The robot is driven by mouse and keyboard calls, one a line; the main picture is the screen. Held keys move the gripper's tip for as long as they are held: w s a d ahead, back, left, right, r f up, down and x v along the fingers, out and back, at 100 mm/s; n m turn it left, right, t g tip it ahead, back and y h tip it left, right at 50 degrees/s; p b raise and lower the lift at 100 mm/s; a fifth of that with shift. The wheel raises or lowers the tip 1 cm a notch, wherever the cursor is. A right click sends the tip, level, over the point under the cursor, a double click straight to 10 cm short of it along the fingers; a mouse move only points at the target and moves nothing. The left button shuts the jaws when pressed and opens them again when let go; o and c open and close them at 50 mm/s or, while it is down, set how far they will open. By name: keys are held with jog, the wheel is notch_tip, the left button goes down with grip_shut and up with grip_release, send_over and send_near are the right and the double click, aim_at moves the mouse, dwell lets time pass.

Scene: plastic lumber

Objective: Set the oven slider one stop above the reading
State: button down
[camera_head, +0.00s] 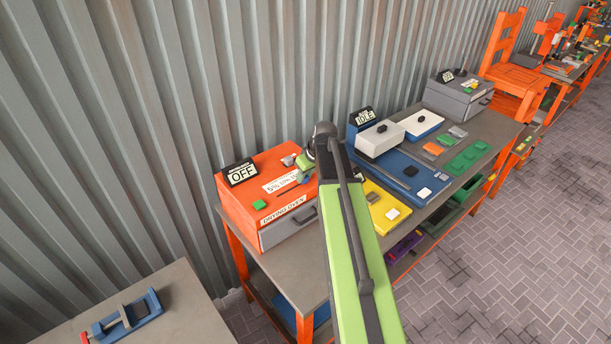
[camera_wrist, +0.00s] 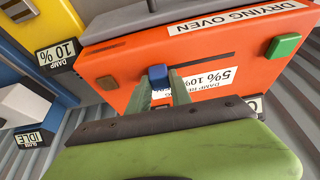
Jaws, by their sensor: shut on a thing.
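The orange drying oven (camera_head: 238,205) stands on the near end of the bench, its sign (camera_head: 242,174) reading OFF. In the wrist view the oven top (camera_wrist: 125,55) appears upside down. A blue slider knob (camera_wrist: 157,72) sits between my gripper's (camera_wrist: 163,82) green fingers, which are shut on it. The scale label (camera_wrist: 215,84) shows 5% and 10%; its remainder is hidden behind the fingers. A dark slot (camera_wrist: 215,61) runs beside the knob. The reading display (camera_wrist: 57,52) shows DAMP 10%. In the head view my gripper (camera_head: 306,173) covers the far part of the oven top.
A green button (camera_wrist: 285,46) and a brown block (camera_wrist: 105,83) are on the oven top. Beyond the oven are a yellow unit (camera_head: 376,210), a blue machine (camera_head: 425,190) with an IDLE sign, and a grey box (camera_head: 459,100). A blue vise (camera_head: 135,315) is on the near table.

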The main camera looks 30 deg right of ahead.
jog(key=c, duration=1.2)
grip_release()
jog(key=shift+d, duration=0.45)
jog(key=shift+o, duration=0.2)
jog(key=shift+a+r, duration=0.1)
jog(key=shift+a, duration=0.25)
jog(key=p+v, duration=1.6)
jog(key=v, duration=0.1)
jog(key=shift+s, duration=0.2)
jog(key=shift+r, duration=0.15)
jog(key=s+a+f+m+g+b, duration=0.1)
jog(key=s+a+f+b, duration=0.3)
jog(key=a+f+b, duration=0.8)
jog(key=s+a+f+m+g+b, duration=0.1)
jog(key=s+a+f+g+b, duration=0.2)
jog(key=a+f+b, duration=0.9)
jog(key=s+a+f, duration=0.1)
jog(key=a, duration=0.1)
jog(key=shift+a+f+h, duration=0.35)
jog(key=shift+f+h, duration=0.05)
